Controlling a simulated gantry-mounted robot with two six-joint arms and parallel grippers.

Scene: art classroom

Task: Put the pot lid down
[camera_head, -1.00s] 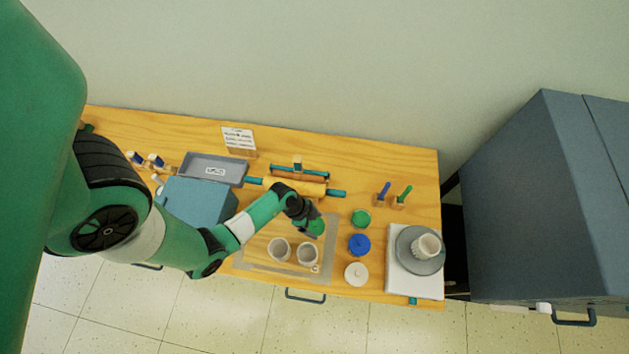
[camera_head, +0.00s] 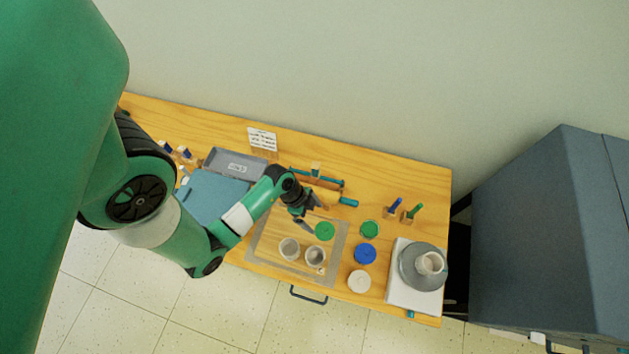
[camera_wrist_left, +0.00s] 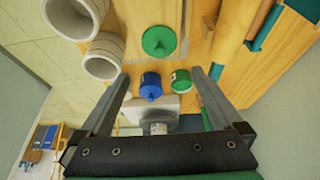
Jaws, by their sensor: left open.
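The green pot lid (camera_head: 325,231) lies on the grey-edged mat (camera_head: 335,262), near its right side. It also shows in the left wrist view (camera_wrist_left: 159,41) as a green disc with a small knob. My left gripper (camera_head: 308,224) is just left of the lid in the head view. In the left wrist view its two fingers (camera_wrist_left: 160,75) are spread wide with nothing held between them. My right gripper is not in view.
Right of the mat stand a green-topped jar (camera_head: 369,230), a blue-topped jar (camera_head: 365,254) and a white-topped jar (camera_head: 359,281). A pottery wheel (camera_head: 423,266) stands at the right end. A rolling pin (camera_head: 325,198) lies behind the mat.

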